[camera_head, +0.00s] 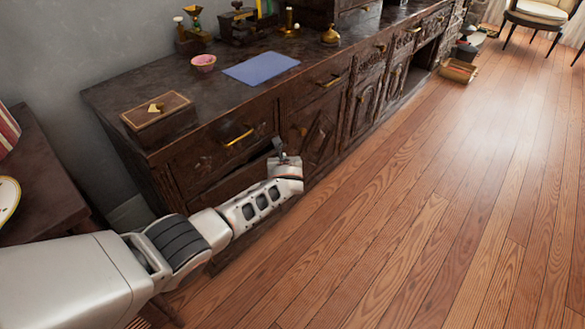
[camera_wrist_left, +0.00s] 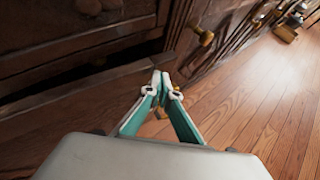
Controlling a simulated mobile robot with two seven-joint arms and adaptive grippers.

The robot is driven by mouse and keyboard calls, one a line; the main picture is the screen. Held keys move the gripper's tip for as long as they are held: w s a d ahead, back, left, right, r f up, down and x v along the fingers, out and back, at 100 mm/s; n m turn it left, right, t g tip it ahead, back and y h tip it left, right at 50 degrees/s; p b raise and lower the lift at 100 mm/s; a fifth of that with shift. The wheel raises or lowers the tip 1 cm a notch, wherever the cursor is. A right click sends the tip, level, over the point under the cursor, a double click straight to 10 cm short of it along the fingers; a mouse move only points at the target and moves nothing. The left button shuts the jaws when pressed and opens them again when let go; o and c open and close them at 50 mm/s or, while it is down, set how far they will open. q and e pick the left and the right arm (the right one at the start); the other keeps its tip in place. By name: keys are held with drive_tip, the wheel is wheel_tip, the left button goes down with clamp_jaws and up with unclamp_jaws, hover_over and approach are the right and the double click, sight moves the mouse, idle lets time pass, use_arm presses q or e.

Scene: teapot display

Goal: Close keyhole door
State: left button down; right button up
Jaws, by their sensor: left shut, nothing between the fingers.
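The dark carved wooden cabinet (camera_head: 200,155) runs along the wall. Below its left drawer is a wooden panel, with a dark gap along its top edge; my arm partly covers it, and I cannot tell how far it stands open. In the left wrist view this door panel (camera_wrist_left: 75,128) lies left of the fingers. My left gripper (camera_head: 280,148) is at the cabinet front, right of the gap. In the left wrist view the gripper (camera_wrist_left: 162,80) has its fingertips together and holds nothing. A small brass piece (camera_wrist_left: 161,113) shows between the fingers, beyond them. No keyhole is clearly visible.
A carved door (camera_head: 321,138) stands right of my gripper, and a brass knob (camera_wrist_left: 205,38) shows there. A wooden box (camera_head: 158,112), pink bowl (camera_head: 204,62) and blue mat (camera_head: 262,68) are on top. The wooden floor (camera_head: 400,200) in front is clear.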

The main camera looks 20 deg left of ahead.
sight(275, 150)
use_arm(q)
drive_tip(key=w+a, duration=0.2)
drive_tip(key=a, duration=0.1)
drive_tip(key=shift+a+f+b, duration=0.15)
drive_tip(key=shift+b, duration=0.25)
drive_tip(key=shift+a+r, duration=0.2)
drive_tip(key=shift+r, duration=0.05)
drive_tip(key=shift+w+a+r, duration=0.1)
drive_tip(key=shift+w+r, duration=0.05)
use_arm(e)
drive_tip(key=shift+s+a+m, duration=0.3)
drive_tip(key=shift+a+m, duration=0.45)
drive_tip(key=shift+m, duration=0.15)
